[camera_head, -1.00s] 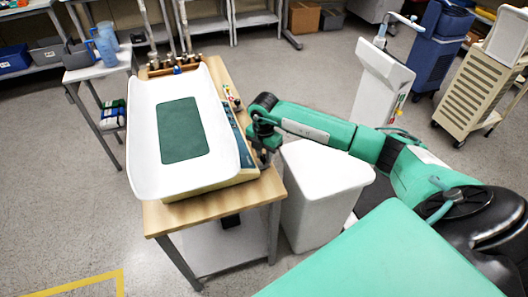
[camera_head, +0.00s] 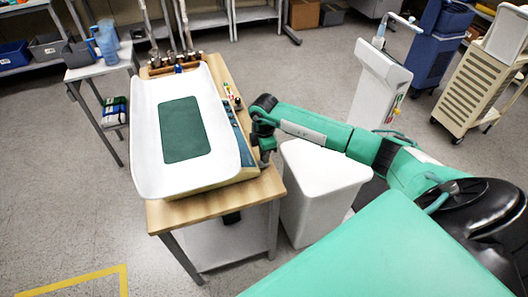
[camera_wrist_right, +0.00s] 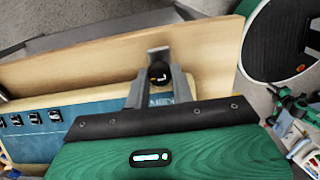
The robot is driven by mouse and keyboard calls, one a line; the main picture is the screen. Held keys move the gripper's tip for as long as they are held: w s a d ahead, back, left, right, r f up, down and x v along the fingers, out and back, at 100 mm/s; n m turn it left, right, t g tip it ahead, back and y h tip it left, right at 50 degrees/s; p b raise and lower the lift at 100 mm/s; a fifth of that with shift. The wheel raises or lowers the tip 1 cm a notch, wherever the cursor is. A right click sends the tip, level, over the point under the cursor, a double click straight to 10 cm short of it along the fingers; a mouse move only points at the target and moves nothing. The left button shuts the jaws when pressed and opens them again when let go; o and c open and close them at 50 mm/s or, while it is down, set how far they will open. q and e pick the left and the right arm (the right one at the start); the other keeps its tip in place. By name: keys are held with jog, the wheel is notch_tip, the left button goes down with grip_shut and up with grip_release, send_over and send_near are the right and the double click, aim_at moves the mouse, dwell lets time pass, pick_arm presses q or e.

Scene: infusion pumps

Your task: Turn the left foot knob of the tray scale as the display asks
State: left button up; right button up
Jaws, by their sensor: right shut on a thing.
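The tray scale has a white tray (camera_head: 222,150) with a green mat (camera_head: 185,128) and stands on a wooden table (camera_head: 210,208). Its blue panel (camera_head: 240,132) faces right, toward my right arm; the display text cannot be read. My right gripper (camera_head: 264,148) is low at the scale's near right corner. In the right wrist view, the gripper (camera_wrist_right: 160,76) is shut on a small dark round knob (camera_wrist_right: 159,72) with a pale mark, beside the blue panel (camera_wrist_right: 40,128) with its dark buttons. The fingers hide part of the knob. My left gripper is out of view.
A white bin (camera_head: 322,190) stands close to the table's right side, under my right arm. A white pedestal unit (camera_head: 378,88) stands behind it. Wooden-ended items line the table's far edge. The floor at left is clear, with a yellow line (camera_head: 75,284).

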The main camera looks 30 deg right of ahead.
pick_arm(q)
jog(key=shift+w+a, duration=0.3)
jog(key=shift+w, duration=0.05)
pick_arm(e)
jog(key=shift+w+r, duration=0.1)
jog(key=o, duration=0.7)
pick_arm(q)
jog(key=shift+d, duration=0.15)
